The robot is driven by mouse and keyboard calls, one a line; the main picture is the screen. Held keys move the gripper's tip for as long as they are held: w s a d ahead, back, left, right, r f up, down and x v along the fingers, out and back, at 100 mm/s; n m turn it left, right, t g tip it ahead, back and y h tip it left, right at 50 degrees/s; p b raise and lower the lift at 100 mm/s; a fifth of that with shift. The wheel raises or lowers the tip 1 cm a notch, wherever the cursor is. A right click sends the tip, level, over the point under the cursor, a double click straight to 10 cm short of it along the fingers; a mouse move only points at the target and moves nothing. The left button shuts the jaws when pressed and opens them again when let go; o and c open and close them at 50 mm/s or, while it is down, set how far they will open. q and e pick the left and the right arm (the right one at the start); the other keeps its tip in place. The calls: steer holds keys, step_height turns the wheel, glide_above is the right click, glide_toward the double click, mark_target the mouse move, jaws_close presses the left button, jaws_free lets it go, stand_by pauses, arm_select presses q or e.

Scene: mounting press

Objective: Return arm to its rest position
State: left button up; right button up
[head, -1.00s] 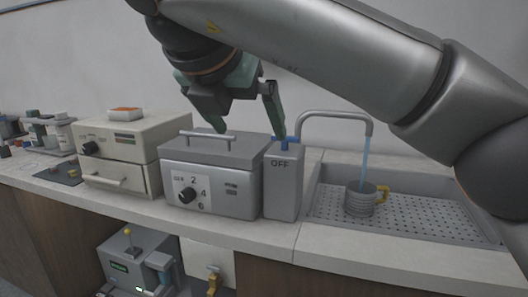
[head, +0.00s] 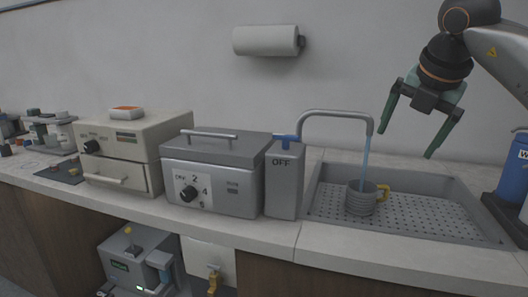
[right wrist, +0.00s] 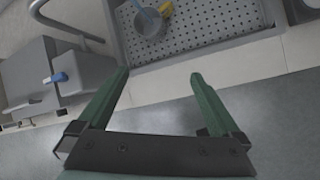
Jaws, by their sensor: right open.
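My right gripper (head: 408,128) is open and empty, raised above the right part of the sink in the head view. Its two green fingers are spread apart in the right wrist view (right wrist: 158,80), with nothing between them but floor and counter edge beyond. The right arm comes in from the upper right corner of the head view. My left gripper is not in any view.
A grey mug (head: 361,198) with a yellow handle stands in the sink (head: 430,222) under the running tap (head: 337,116). A grey box marked OFF (head: 284,185) and the mounting press (head: 212,175) stand left of it. A blue container (head: 512,170) stands at the right edge.

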steer(key=s+a+f+n+g+y, duration=0.25)
steer(key=a+f+n+y, duration=0.4)
steer(key=a+f, duration=0.75)
steer(key=s+a+f+n+g+y, duration=0.1)
steer(key=s+a+f+g+y, duration=0.5)
steer(key=s+a+y, duration=0.45)
steer(key=s+d+f+m+t+h+p, duration=0.25)
steer(key=d+f+m+t+h, duration=0.35)
steer(key=m+t, duration=0.65)
steer(key=s+d+f+m+t+h+p, duration=0.1)
steer(key=s+d+f+m+t+h, duration=0.4)
steer(key=m, duration=1.2)
arm_select(q)
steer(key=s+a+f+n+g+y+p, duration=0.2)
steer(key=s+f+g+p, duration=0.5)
steer(key=p, duration=1.2)
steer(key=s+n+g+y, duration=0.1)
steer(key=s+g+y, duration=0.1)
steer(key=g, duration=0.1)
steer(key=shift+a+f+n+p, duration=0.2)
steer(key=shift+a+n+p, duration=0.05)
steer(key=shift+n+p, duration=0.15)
arm_select(e)
steer(key=s+d+f+m+g+h, duration=0.3)
steer(key=s+d+f+g, duration=0.1)
steer(key=s+f+g, duration=0.1)
steer(key=shift+s+d+f+m+g, duration=0.35)
steer(key=shift+s+f, duration=0.2)
steer(key=shift+s, duration=0.55)
